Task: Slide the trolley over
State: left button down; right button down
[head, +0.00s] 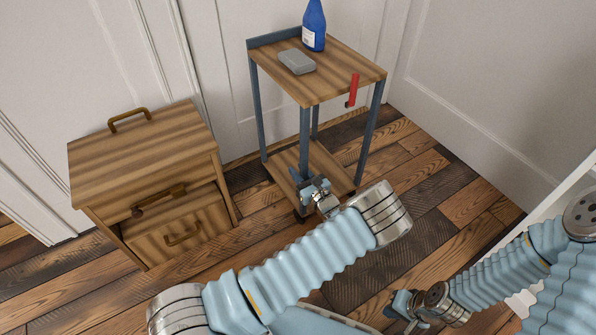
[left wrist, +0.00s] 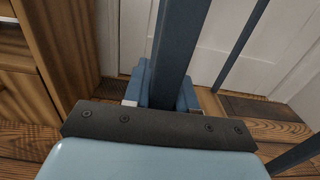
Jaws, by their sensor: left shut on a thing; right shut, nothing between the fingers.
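The trolley (head: 340,68) stands against the back wall, with a wooden top, a lower wooden shelf (head: 286,168) and blue-grey metal posts. My left gripper (head: 305,180) is shut on the trolley's near post, low down by the lower shelf. In the left wrist view the post (left wrist: 182,40) runs up between the fingers (left wrist: 160,90). A blue bottle (head: 314,26) and a grey box-like item (head: 296,61) are on the top. A red handle-like part (head: 353,90) hangs at the top's right edge. My right gripper (head: 398,306) is shut and empty, low at the bottom right.
A wooden cabinet (head: 145,150) with drawers and brown handles stands left of the trolley. White panelled walls (head: 490,90) close off the back and right. A white edge (head: 560,200) shows at the right. Plank floor (head: 430,190) is clear right of the trolley.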

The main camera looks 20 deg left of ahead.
pick_arm(q)
jog(key=c, duration=0.8)
grip_release()
jog(key=v, duration=1.4)
jog(key=shift+w, duration=0.1)
